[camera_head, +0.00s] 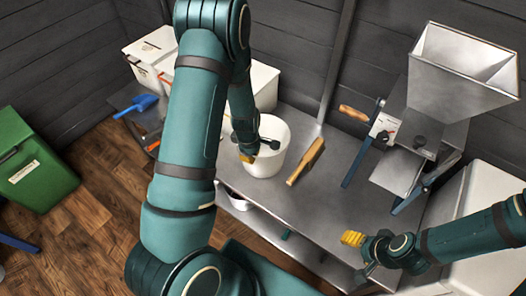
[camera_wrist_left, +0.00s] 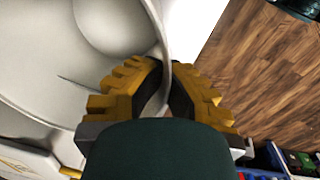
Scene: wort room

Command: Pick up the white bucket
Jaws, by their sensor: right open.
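The white bucket (camera_head: 277,160) stands upright on the metal table, with my left arm partly in front of it. My left gripper (camera_head: 249,157) is at the bucket's near left rim. In the left wrist view, the yellow fingers of my left gripper (camera_wrist_left: 166,72) lie on either side of the bucket's rim (camera_wrist_left: 166,38), closed on its thin wall. The bucket's inside looks pale and empty where it shows. My right gripper (camera_head: 357,256) is open and empty near the table's front right edge, apart from the bucket.
A wooden-handled tool (camera_head: 306,161) lies right of the bucket on the metal table (camera_head: 325,205). A grain mill with a hopper (camera_head: 463,65) stands further right. White boxes (camera_head: 152,48) and a blue scoop (camera_head: 137,106) are at the left. A green bin (camera_head: 35,165) stands on the wooden floor.

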